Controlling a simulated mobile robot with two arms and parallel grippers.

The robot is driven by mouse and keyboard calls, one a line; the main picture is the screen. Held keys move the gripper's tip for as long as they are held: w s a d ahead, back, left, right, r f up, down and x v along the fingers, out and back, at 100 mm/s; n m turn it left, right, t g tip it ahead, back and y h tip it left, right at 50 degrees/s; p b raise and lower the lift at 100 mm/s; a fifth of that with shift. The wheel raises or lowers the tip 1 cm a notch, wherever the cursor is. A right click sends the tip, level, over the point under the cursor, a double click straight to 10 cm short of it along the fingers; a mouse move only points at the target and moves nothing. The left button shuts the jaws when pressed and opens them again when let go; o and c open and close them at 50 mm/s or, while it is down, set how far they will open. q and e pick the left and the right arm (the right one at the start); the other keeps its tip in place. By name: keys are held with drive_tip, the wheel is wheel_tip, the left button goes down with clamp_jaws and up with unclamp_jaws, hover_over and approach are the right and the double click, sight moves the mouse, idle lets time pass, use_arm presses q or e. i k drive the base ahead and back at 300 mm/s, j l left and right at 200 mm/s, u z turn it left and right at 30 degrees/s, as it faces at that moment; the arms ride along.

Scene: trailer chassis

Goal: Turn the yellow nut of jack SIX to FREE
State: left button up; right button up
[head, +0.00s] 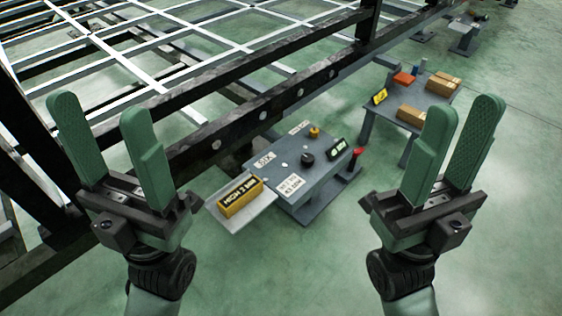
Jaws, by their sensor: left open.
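The jack marked SIX is a grey box-like unit (312,198) on the floor beside the dark chassis rail, in the middle of the head view. The small yellow nut (314,132) sits on its top near the far edge. A black round knob (307,157) is nearer on the same top. The SIX label (264,160) lies at its left. My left gripper (100,108) is raised at the left, open and empty. My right gripper (464,105) is raised at the right, open and empty. Both are apart from the jack. Any marking of FREE is too small to read.
A tray (260,206) with a yellow-and-black block (240,196) juts from the jack's left. A red-tipped lever (357,152) and a small display (338,147) are at its right. A grey table (430,94) with boxes stands behind right. The chassis rail (240,128) runs close behind the jack.

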sight(314, 132)
drive_tip(key=u, duration=0.35)
drive_tip(key=i+l+u, duration=0.15)
drive_tip(key=u, duration=0.15)
drive_tip(key=i+l+u, duration=0.1)
drive_tip(key=l+u, duration=0.2)
drive_tip(key=i+l+u, duration=0.1)
drive_tip(key=l+u, duration=0.2)
drive_tip(key=i+l+u, duration=0.1)
drive_tip(key=l, duration=0.6)
drive_tip(key=i+l, duration=0.1)
drive_tip(key=l, duration=0.55)
drive_tip(key=l+u, duration=0.15)
drive_tip(key=l, duration=0.55)
drive_tip(key=i, duration=0.05)
